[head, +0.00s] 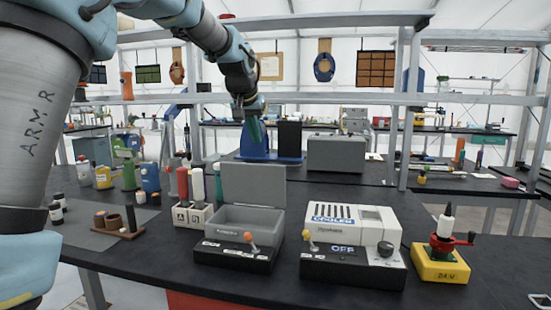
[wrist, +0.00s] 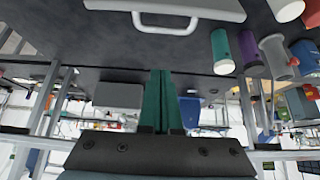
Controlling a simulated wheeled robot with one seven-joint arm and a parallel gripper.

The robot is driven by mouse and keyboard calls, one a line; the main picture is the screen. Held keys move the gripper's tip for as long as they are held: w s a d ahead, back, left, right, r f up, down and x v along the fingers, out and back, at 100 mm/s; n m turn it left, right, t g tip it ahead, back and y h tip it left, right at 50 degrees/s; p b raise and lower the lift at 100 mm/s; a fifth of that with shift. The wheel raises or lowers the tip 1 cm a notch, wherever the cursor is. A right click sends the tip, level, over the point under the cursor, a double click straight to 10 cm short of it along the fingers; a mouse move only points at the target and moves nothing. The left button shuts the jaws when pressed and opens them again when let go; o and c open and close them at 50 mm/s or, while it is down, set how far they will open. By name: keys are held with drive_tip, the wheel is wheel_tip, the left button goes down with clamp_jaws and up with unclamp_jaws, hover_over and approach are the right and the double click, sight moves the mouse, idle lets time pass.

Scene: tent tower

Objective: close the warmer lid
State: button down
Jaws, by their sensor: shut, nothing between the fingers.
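The warmer (head: 238,238) is a grey open-topped box on a black base at the middle of the bench. Its grey lid (head: 254,185) stands raised, roughly upright, at the back of the box. In the wrist view, which looks upside down, a grey panel that looks like the lid (wrist: 215,8) crosses the top edge, with a white handle (wrist: 165,22). My gripper (head: 256,140) hangs above and behind the lid in the head view, apart from it. Its green fingers (wrist: 162,72) are shut together and empty.
A white cooler (head: 352,222) stands right of the warmer, with a yellow device (head: 440,262) beyond it. A rack of bottles (head: 193,212) stands close on the left. A grey case (head: 336,154) sits behind. Shelf rails cross above the bench.

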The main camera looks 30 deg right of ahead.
sight(255, 181)
drive_tip(key=p+x, duration=0.3)
drive_tip(key=x, duration=0.7)
drive_tip(key=shift+s+a+r, duration=0.15)
drive_tip(key=shift+s+a, duration=0.6)
drive_tip(key=shift+s+a+r, duration=0.15)
drive_tip(key=shift+s+a, duration=0.55)
drive_tip(key=shift+a, duration=0.05)
drive_tip(key=shift+s+a+f+b, duration=0.1)
drive_tip(key=shift+f+b, duration=0.05)
drive_tip(key=shift+b, duration=0.15)
